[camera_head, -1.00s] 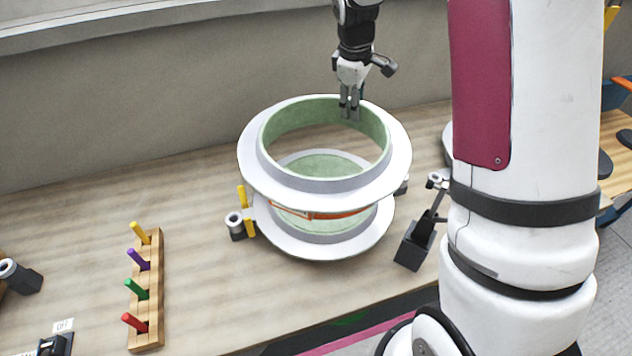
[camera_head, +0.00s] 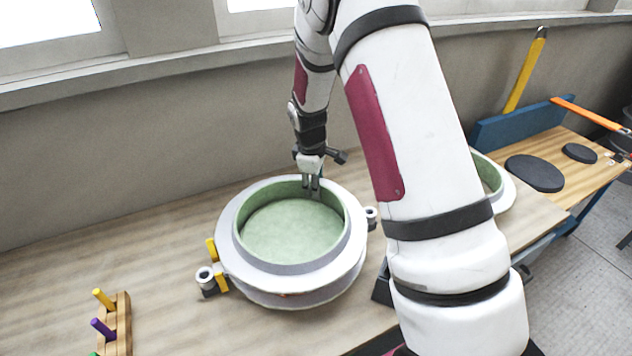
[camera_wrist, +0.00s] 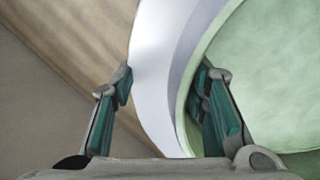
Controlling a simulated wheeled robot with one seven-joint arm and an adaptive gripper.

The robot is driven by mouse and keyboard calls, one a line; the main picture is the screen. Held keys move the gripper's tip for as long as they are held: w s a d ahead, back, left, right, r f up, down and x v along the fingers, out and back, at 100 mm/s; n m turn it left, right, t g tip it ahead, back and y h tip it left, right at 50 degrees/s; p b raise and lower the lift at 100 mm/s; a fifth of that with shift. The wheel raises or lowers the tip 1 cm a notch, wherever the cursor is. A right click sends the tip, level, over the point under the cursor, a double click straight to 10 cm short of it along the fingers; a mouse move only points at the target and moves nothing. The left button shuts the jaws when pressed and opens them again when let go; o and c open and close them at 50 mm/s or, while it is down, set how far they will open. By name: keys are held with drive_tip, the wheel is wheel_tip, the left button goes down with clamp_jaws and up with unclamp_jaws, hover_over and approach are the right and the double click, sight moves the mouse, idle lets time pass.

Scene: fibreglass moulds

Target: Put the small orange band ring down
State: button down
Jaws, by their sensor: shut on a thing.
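The small orange band ring (camera_head: 228,225) is a round white-grey flanged ring with a pale green inner wall, on the table in the head view. It sits level and close on a lower mould part (camera_head: 325,294), most of which is hidden beneath it. Only a sliver of orange shows at the near side between them. My gripper (camera_head: 312,189) is at the ring's far rim, shut on its wall. In the wrist view my gripper (camera_wrist: 166,78) has one finger on each side of the white and grey rim (camera_wrist: 154,95). Whether the ring bears fully below cannot be told.
Yellow-marked clamps (camera_head: 210,280) stand at the left, and another clamp (camera_head: 371,217) at the right. A peg rack (camera_head: 118,325) is at the lower left. A second green-lined ring (camera_head: 500,188) is partly hidden behind my arm. The table's left back is clear.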

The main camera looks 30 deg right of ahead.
drive_tip(key=c, duration=1)
unclamp_jaws()
drive_tip(key=shift+o, duration=0.2)
drive_tip(key=b+v, duration=0.1)
drive_tip(key=v, duration=1)
drive_tip(key=shift+r, duration=0.4)
drive_tip(key=s+a+r+m, duration=0.2)
drive_tip(key=s+a+r, duration=0.1)
drive_tip(key=s+r, duration=0.4)
drive_tip(key=s+a+r+m+t, duration=0.1)
drive_tip(key=s+a+r+m, duration=0.1)
drive_tip(key=s, duration=0.5)
drive_tip(key=s+a+r+m+t+y, duration=0.1)
drive_tip(key=s+a+r+m, duration=0.1)
drive_tip(key=s, duration=0.6)
drive_tip(key=s+a+r+m+t, duration=0.1)
drive_tip(key=s+a+r+m, duration=0.1)
drive_tip(key=s, duration=0.6)
drive_tip(key=shift+r+m+y, duration=0.4)
drive_tip(key=shift+r+m, duration=0.1)
drive_tip(key=shift+r, duration=0.45)
